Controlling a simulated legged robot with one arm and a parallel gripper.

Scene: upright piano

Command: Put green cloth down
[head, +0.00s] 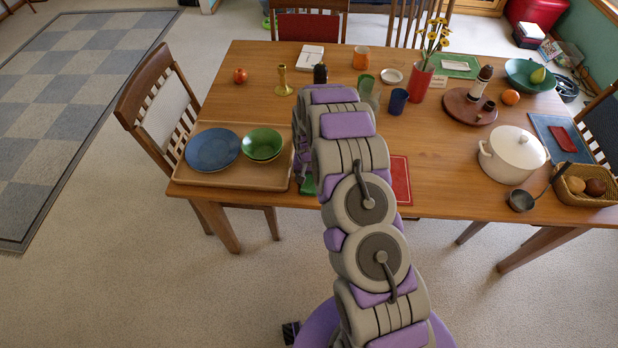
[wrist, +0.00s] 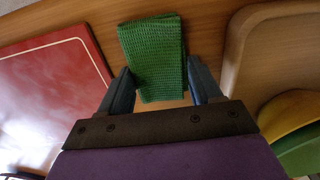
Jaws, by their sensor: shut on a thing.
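The green cloth (wrist: 154,57) is a folded, knitted-looking rectangle between the two fingers of my gripper (wrist: 160,86) in the wrist view. My gripper is shut on it. The cloth is over the wooden table, in the strip between the red mat and the wooden tray. I cannot tell whether it touches the table. In the head view only a bit of green cloth (head: 308,186) shows beside my arm at the near table edge; my arm hides the gripper there.
The wooden tray (head: 185,181) holds a blue plate (head: 213,150) and a green bowl (head: 262,143). A red mat (head: 401,182) lies right of my arm. Behind are cups (head: 398,101) and a red vase (head: 420,82). A white pot (head: 512,155) stands at the right.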

